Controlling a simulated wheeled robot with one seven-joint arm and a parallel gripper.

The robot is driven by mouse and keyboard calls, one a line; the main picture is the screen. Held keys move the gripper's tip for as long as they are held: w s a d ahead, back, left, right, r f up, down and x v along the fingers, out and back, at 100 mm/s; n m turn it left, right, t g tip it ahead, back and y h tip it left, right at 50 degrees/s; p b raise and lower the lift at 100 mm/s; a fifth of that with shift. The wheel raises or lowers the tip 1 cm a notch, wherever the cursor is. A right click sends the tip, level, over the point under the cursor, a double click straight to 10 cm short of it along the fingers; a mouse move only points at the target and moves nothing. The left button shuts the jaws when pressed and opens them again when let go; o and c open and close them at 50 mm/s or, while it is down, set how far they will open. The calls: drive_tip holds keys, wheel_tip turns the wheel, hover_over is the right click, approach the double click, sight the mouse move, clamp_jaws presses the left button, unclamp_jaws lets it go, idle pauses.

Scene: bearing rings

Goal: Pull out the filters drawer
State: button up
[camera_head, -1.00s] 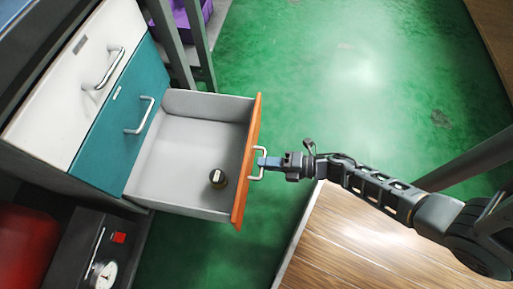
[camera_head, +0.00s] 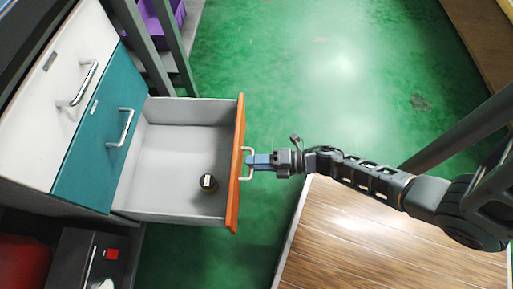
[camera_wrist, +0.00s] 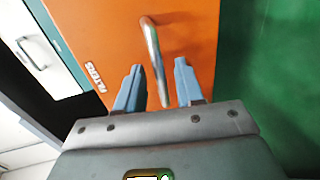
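The filters drawer has an orange front (camera_head: 236,190) and a pale grey tray (camera_head: 165,160). It stands pulled well out of the cabinet. Its metal handle (camera_head: 250,151) faces my gripper (camera_head: 252,162). In the wrist view the orange front (camera_wrist: 90,35) bears a label (camera_wrist: 96,77) ending in "LTERS". There the handle (camera_wrist: 152,50) runs between the two blue fingers of my gripper (camera_wrist: 160,82). The fingers are apart, with gaps showing on both sides of the bar. A small dark round item with a pale top (camera_head: 208,184) lies in the drawer.
Above the open drawer are a shut teal drawer (camera_head: 95,150) and a shut white drawer (camera_head: 50,100), each with a handle. A wood-topped surface (camera_head: 370,240) lies below my arm. Green floor (camera_head: 300,60) is clear beyond the drawer. A gauge unit stands at lower left.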

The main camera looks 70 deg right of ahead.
drive_tip(key=p+v, duration=0.1)
drive_tip(key=v, duration=0.6)
drive_tip(key=shift+s, duration=0.35)
drive_tip(key=shift+d, duration=0.15)
drive_tip(key=shift+r, duration=0.1)
drive_tip(key=s+a+r+m+h, duration=0.2)
drive_tip(key=a+r+m, duration=0.2)
drive_tip(key=r+m, duration=0.5)
drive_tip(key=s+a+r+m+h, duration=0.1)
drive_tip(key=a+r+m, duration=0.35)
drive_tip(key=r, duration=0.75)
drive_tip(key=s+a+r+m+h, duration=0.2)
drive_tip(key=a+r+m, duration=0.1)
drive_tip(key=r+m, duration=0.65)
wheel_tip(320, 180, up, 30)
drive_tip(key=n+p, duration=0.1)
drive_tip(key=p, duration=2.7)
drive_tip(key=shift+w+a+f, duration=0.15)
drive_tip(key=shift+f, duration=0.1)
